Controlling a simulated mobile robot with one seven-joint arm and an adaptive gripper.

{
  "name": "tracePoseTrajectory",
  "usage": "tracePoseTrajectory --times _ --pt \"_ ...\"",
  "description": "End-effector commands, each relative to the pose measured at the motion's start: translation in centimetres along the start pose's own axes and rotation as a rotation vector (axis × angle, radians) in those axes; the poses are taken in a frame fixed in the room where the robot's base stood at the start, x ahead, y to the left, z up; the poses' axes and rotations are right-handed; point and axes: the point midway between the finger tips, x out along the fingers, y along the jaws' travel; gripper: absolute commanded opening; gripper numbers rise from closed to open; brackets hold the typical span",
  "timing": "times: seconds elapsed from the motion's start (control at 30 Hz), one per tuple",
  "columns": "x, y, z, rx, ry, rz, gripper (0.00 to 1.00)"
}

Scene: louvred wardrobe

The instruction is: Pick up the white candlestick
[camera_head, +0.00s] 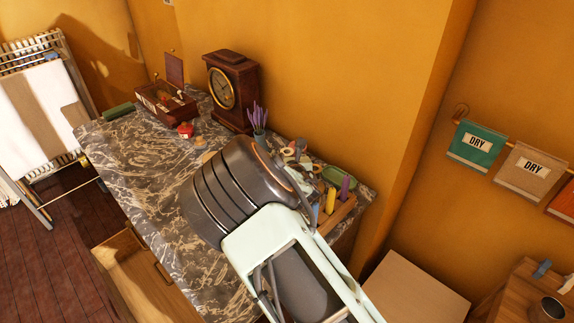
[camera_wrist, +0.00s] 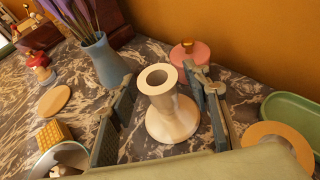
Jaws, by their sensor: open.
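The white candlestick (camera_wrist: 172,118) stands upright on the marble top in the wrist view, with a round hole in its top and a wide flared base. My gripper (camera_wrist: 160,80) is open, with one dark finger on the left of the candlestick and the other on its right. The candlestick is between the fingers; a gap shows on the left, and I cannot tell whether the right finger touches it. In the head view my arm covers this part of the top, and I cannot make out the candlestick there.
A blue vase of lavender (camera_wrist: 103,60) stands left of the candlestick. A pink round object (camera_wrist: 190,55) is behind it, a green dish (camera_wrist: 293,115) to the right. A clock (camera_head: 230,90) stands by the wall; an open drawer (camera_head: 140,275) juts out below.

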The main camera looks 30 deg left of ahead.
Motion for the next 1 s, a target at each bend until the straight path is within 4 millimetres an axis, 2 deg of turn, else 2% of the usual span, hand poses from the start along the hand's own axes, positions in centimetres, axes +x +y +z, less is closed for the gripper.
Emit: tracePoseTrajectory --times 0.07,0.43,0.87,1.0 --pt "0.0 0.0 0.0 0.0 0.0 0.0 0.42" --pt "0.0 0.0 0.0 0.0 0.0 0.001 0.01" --pt "-0.1 0.1 0.3 0.0 -0.004 0.001 0.0" --pt "-0.3 0.1 1.0 0.001 -0.005 0.002 0.0"
